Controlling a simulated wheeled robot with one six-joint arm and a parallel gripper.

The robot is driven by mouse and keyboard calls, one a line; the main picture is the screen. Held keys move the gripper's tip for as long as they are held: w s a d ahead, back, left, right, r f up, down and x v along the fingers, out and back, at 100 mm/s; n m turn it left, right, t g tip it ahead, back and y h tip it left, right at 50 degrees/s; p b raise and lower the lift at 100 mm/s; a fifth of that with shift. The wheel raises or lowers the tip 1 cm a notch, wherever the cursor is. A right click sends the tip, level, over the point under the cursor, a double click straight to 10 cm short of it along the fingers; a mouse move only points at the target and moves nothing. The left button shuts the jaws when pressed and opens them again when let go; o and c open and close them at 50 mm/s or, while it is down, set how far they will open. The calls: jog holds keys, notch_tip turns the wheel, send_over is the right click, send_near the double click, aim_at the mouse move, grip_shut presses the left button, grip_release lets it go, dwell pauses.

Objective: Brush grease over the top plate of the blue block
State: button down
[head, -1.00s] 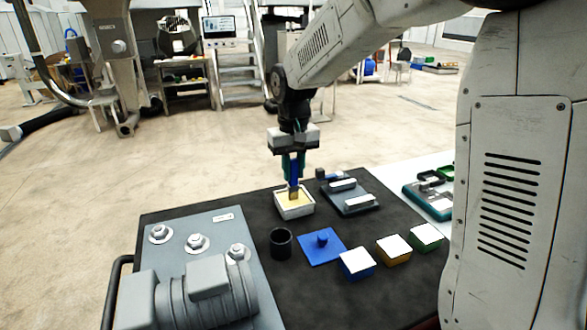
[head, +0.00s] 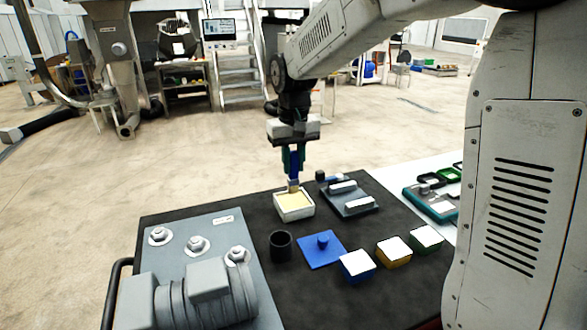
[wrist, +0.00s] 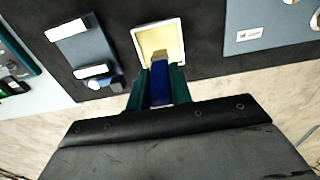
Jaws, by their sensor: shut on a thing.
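My gripper (head: 293,170) is shut on a brush with a blue handle (wrist: 159,85) and pale bristles (head: 293,185). The brush hangs upright, bristles down, at the far part of a white tray (head: 295,214) of yellow grease (head: 296,202). The wrist view also shows the bristles (wrist: 160,60) over the tray (wrist: 141,41). I cannot tell surely whether the bristles clear the grease. The blue block (head: 358,274) stands near the mat's front, right of centre, with a pale top plate (head: 356,261). No grease shows on that plate. The block is well apart from my gripper.
A yellow block (head: 394,258) and a green block (head: 427,246) stand right of the blue one. A flat blue piece with a knob (head: 322,249) and a black cup (head: 281,245) lie left. A grey fixture (head: 349,203) is beside the tray. A motor (head: 190,298) fills the left front.

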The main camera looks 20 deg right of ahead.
aim_at(294, 152)
jog(key=shift+r, duration=2.15)
